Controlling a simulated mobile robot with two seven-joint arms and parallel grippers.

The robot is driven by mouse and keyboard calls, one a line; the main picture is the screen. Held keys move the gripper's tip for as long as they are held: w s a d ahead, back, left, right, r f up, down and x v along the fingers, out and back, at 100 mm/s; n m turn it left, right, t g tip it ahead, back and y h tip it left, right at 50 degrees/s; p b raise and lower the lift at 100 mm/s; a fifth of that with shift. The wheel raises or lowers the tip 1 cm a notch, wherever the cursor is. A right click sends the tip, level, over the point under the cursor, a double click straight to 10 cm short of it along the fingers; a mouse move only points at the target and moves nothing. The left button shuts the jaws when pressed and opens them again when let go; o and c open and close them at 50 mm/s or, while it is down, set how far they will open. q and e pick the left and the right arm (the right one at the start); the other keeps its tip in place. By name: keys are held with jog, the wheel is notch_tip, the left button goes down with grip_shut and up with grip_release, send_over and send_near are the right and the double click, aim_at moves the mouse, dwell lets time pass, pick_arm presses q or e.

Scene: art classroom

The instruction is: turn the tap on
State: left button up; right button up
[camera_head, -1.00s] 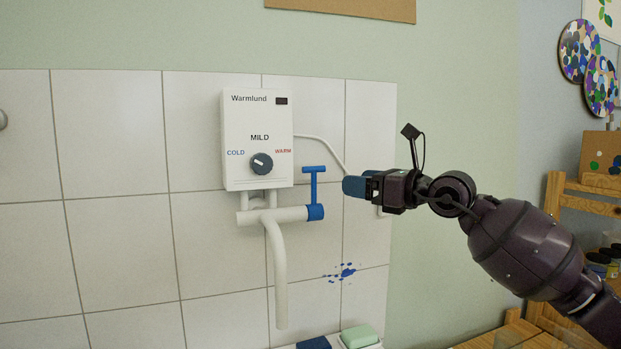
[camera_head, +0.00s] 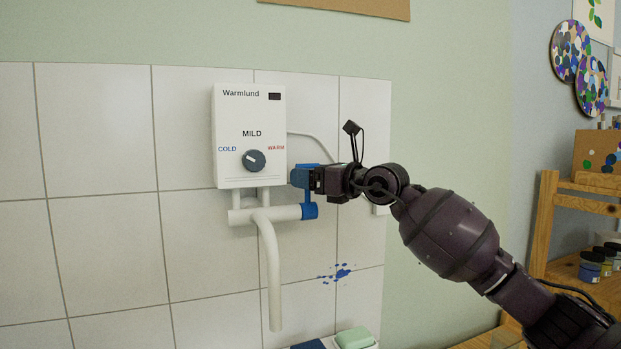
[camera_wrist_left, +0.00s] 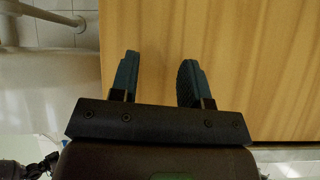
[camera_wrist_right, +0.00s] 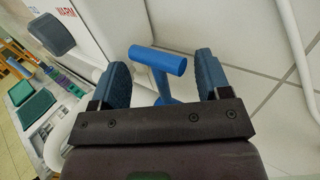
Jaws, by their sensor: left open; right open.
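The white tap (camera_head: 267,216) hangs under the Warmlund water heater (camera_head: 228,177) on the tiled wall. Its spout points down, and no water shows. Its blue T-shaped handle (camera_wrist_right: 157,59) stands between the fingers of my right gripper (camera_wrist_right: 163,78), apart from both. In the head view my right gripper (camera_head: 299,177) is at the handle's top and hides part of it; the handle's blue base (camera_head: 309,211) shows below. My right gripper is open. My left gripper (camera_wrist_left: 156,75) is open and empty above a wooden surface (camera_wrist_left: 240,60); it is outside the head view.
The heater's dial (camera_head: 253,160) is just left of my right gripper. A white cable (camera_head: 318,137) runs behind it. A green block (camera_head: 354,337) sits below on the right. A wooden shelf (camera_head: 545,225) with jars stands at the far right.

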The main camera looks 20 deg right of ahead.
pick_arm(q)
jog(key=shift+s+f, duration=0.1)
pick_arm(e)
jog(key=c, duration=1)
jog(key=shift+s+a, duration=0.1)
jog(key=shift+s, duration=0.25)
pick_arm(q)
jog(key=shift+s+r+p, duration=0.15)
jog(key=shift+r+p, duration=0.5)
jog(key=shift+p, duration=0.25)
pick_arm(e)
jog(key=shift+s+f+n+t+y, duration=0.25)
jog(key=shift+s+n+t+y, duration=0.1)
jog(key=shift+s+t, duration=0.1)
jog(key=shift+s+f+n+t+y, duration=0.25)
jog(key=shift+s+n+t, duration=0.1)
jog(key=shift+s, duration=0.1)
jog(key=o, duration=1)
jog(key=shift+r, duration=0.1)
pick_arm(q)
jog(key=shift+d, duration=0.1)
